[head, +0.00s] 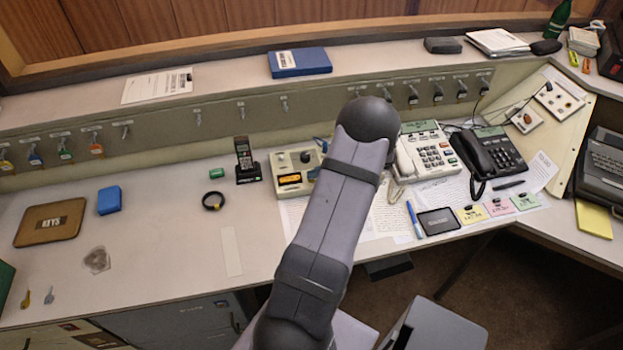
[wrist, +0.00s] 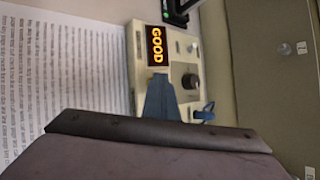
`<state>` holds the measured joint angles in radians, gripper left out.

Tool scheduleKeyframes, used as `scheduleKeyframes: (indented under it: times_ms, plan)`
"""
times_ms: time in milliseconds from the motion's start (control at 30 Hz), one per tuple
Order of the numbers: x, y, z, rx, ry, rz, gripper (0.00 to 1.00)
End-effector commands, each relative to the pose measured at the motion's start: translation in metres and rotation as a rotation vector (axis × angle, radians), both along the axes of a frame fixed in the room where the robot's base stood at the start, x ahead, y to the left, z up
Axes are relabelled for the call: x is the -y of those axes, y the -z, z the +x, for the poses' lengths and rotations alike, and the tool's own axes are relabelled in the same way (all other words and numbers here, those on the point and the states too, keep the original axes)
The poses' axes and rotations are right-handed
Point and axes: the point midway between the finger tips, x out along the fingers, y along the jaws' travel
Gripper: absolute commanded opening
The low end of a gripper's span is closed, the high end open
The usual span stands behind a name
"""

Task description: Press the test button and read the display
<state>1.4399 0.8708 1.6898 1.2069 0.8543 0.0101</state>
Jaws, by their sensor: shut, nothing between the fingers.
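The tester (head: 284,163) is a cream box on the desk left of my arm in the head view. It also shows in the wrist view (wrist: 141,92), with a dark round knob (wrist: 189,81). Its display (wrist: 157,45) is lit and reads GOOD in orange letters, turned sideways. In the head view the display (head: 289,179) is too small to read. My gripper (wrist: 158,79) is shut and empty; its blue tapered fingers reach over the tester's face just below the display. I cannot see the test button or tell whether the fingertips touch it.
A printed sheet (wrist: 65,70) lies beside the tester. A blue loop (wrist: 205,112) is near its edge. A cordless phone (head: 246,160) stands left of the tester, and a white desk phone (head: 432,150) is to the right.

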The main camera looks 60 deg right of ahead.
Motion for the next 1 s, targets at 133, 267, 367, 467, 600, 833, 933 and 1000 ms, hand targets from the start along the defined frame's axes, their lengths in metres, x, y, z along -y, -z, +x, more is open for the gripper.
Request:
scheduleKeyframes:
  times_ms: [133, 267, 367, 467, 600, 833, 933, 1000]
  plan:
    - [0.0, -0.001, 0.0, -0.001, 0.0, 0.0, 0.0]
    - [0.0, -0.005, 0.0, -0.001, 0.0, 0.0, 0.0]
    - [0.0, -0.01, 0.0, -0.001, -0.001, -0.001, 0.0]
    - [0.0, -0.014, 0.0, -0.001, -0.001, 0.0, 0.0]
    - [0.0, -0.016, 0.0, -0.001, -0.001, 0.001, 0.0]
    - [0.0, -0.015, 0.0, -0.001, -0.001, 0.001, 0.0]
    - [0.0, -0.017, 0.0, -0.001, -0.001, 0.001, 0.0]
    - [0.0, -0.019, 0.0, -0.001, -0.001, 0.001, 0.0]
